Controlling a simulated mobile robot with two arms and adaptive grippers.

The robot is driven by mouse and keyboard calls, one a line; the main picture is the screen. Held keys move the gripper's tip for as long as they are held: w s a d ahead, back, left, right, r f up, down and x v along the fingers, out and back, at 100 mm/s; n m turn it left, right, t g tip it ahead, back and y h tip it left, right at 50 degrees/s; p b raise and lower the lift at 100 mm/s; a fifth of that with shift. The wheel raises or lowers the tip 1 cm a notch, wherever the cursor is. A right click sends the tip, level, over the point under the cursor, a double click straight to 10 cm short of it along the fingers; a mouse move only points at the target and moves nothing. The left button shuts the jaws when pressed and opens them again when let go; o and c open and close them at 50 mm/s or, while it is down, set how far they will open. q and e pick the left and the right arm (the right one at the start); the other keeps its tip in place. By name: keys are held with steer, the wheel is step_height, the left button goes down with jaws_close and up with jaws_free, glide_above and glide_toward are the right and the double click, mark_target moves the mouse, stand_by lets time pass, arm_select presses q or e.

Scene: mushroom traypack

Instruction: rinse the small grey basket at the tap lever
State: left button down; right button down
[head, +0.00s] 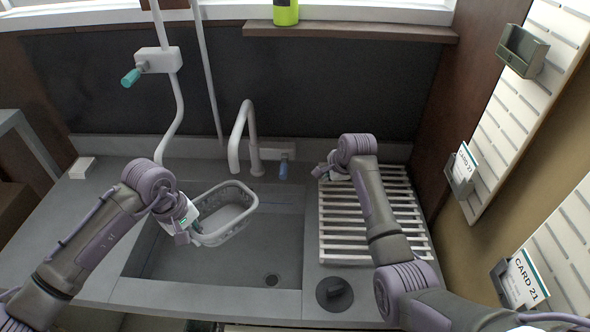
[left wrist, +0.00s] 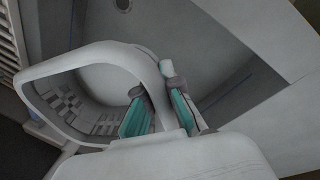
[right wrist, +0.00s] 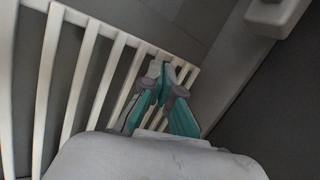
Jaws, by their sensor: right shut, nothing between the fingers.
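The small grey basket (head: 226,206) is held over the left part of the sink, tilted. My left gripper (head: 194,230) is on its left rim. In the left wrist view the wall of the basket (left wrist: 70,68) runs between the two fingers (left wrist: 160,108), one finger inside and one outside. The tap (head: 246,135) arches up behind the sink, its spout close to the far side of the basket. The blue tap lever (head: 283,168) hangs to the right of it. My right gripper (head: 328,172) is shut and empty near the slatted rack; it also shows in the right wrist view (right wrist: 165,90).
The sink (head: 275,240) has a drain hole, and its right part is empty. A wall-mounted pipe with a teal handle (head: 131,78) is at the back left.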

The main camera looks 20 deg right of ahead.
steer(key=s+a+n+t+h, duration=0.1)
steer(key=n, duration=0.1)
steer(key=s+a+n+t+h, duration=0.1)
steer(key=t+h, duration=0.1)
steer(key=shift+s+a+r+n+t, duration=0.1)
steer(key=shift+s+a+n+t, duration=0.2)
steer(key=shift+s+a+n, duration=0.1)
steer(key=s+a+r+n+t, duration=0.6)
steer(key=a+r, duration=0.2)
glide_toward(284, 166)
steer(key=w+d+r, duration=0.3)
steer(key=w+d, duration=0.1)
steer(key=w, duration=0.1)
steer(key=shift+h, duration=0.3)
steer(key=a+f, duration=0.1)
steer(key=w+a+f, duration=0.1)
steer(key=f, duration=0.1)
steer(key=shift+f, duration=0.25)
steer(key=shift+f, duration=0.1)
steer(key=shift+a+f, duration=0.25)
steer(key=shift+f, duration=0.45)
steer(key=shift+r, duration=0.1)
